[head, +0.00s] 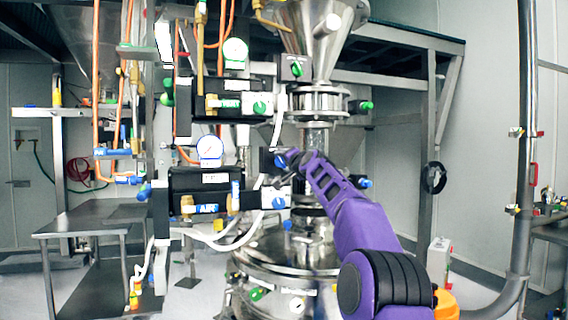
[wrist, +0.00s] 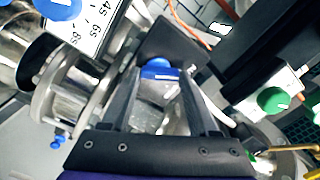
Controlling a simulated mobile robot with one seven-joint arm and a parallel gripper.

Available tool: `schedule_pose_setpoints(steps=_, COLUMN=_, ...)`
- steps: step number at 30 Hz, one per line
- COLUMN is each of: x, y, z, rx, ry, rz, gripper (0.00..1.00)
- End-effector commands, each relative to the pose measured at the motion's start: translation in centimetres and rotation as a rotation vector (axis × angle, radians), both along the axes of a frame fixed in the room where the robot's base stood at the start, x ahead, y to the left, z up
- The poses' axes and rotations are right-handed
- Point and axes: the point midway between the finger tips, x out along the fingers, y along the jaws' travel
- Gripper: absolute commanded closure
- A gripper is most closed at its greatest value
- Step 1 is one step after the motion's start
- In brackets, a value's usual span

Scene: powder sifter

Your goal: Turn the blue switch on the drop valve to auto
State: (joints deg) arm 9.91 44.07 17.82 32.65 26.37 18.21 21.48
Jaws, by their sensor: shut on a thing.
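The blue switch (wrist: 158,70) on the drop valve is a round blue knob on a dark square box (wrist: 172,42). In the wrist view it sits between my two finger tips. My gripper (wrist: 158,76) is shut on this blue switch. In the head view my gripper (head: 288,159) reaches from the right to the dark box (head: 267,160) at the middle of the machine, and a bit of the blue switch (head: 280,161) shows there. I cannot read an auto mark or tell the switch's setting.
Another blue knob (head: 279,203) is on a white-faced box below. Green knobs (head: 260,107) (head: 296,69) are above. In the wrist view a green knob (wrist: 272,100) is at right and a white numbered plate (wrist: 84,22) at upper left. A steel vessel (head: 285,255) stands below.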

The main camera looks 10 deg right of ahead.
Motion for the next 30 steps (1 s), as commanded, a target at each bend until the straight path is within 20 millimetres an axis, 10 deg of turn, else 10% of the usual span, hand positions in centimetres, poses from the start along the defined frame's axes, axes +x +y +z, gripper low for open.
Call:
schedule_pose_setpoints(steps=1, x=0.0, y=0.0, z=0.0, rx=-0.001, ry=0.001, rz=0.000, gripper=0.95)
schedule_pose_setpoints(steps=2, x=0.0, y=0.0, z=-0.1, rx=0.000, ry=0.001, rz=0.000, gripper=0.36)
schedule_pose_setpoints(steps=6, x=0.0, y=0.0, z=0.0, rx=0.000, ry=0.001, rz=0.000, gripper=0.11)
schedule_pose_setpoints(steps=19, x=-0.5, y=-0.2, z=-0.2, rx=0.000, ry=0.000, rz=-0.001, gripper=0.09)
schedule_pose_setpoints(steps=30, x=-5.1, y=-1.3, z=-0.1, rx=0.002, ry=0.000, rz=-0.003, gripper=0.09)
